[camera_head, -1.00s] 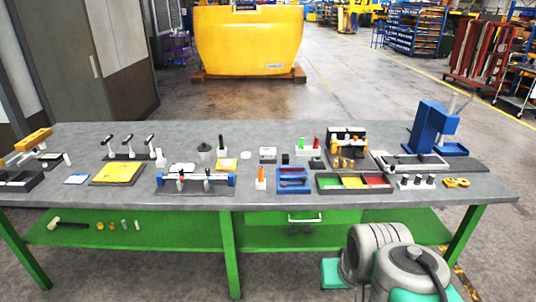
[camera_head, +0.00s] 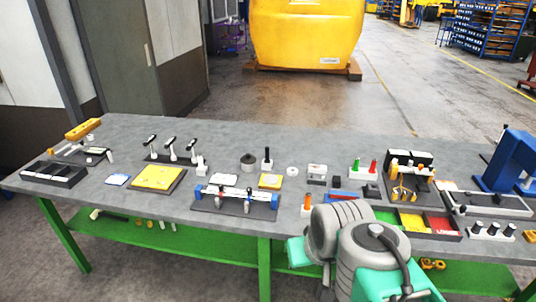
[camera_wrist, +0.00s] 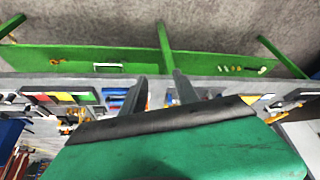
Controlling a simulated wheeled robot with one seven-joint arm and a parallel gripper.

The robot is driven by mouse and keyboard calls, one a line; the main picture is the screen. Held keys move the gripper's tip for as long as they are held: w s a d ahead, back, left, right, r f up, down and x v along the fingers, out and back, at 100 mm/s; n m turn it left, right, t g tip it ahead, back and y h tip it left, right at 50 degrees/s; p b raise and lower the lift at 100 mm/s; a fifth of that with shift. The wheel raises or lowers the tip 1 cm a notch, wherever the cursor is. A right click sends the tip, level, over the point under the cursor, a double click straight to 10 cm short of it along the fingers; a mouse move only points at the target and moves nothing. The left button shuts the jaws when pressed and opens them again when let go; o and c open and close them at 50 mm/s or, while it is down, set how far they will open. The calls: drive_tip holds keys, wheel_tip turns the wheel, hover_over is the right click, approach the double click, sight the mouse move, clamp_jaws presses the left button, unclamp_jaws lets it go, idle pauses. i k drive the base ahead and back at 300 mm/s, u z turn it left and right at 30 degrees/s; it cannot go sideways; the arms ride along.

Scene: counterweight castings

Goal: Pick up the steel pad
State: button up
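I cannot make out for certain which piece on the grey bench (camera_head: 120,130) is the steel pad. Small candidates near the bench's middle are a pale round disc (camera_head: 292,171) and a grey round piece with a knob (camera_head: 248,164). A light grey block (camera_head: 316,171) stands right of the disc. In the wrist view, my gripper (camera_wrist: 160,82) has two dark fingers apart with nothing between them. They show in front of the bench's front edge and green lower shelf. In the head view my arm hides the fingers and part of the bench front.
A clamp fixture with a blue-ended bar (camera_head: 235,204), a yellow plate (camera_head: 158,177) and a black tray (camera_head: 54,174) lie to the left. A blue press (camera_head: 512,160) and a red-yellow-green bin tray (camera_head: 443,224) are to the right. Bare bench runs along the back.

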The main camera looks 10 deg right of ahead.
sight(313, 168)
drive_tip(key=u, duration=0.25)
drive_tip(key=i, duration=1.6)
drive_tip(key=u, duration=0.05)
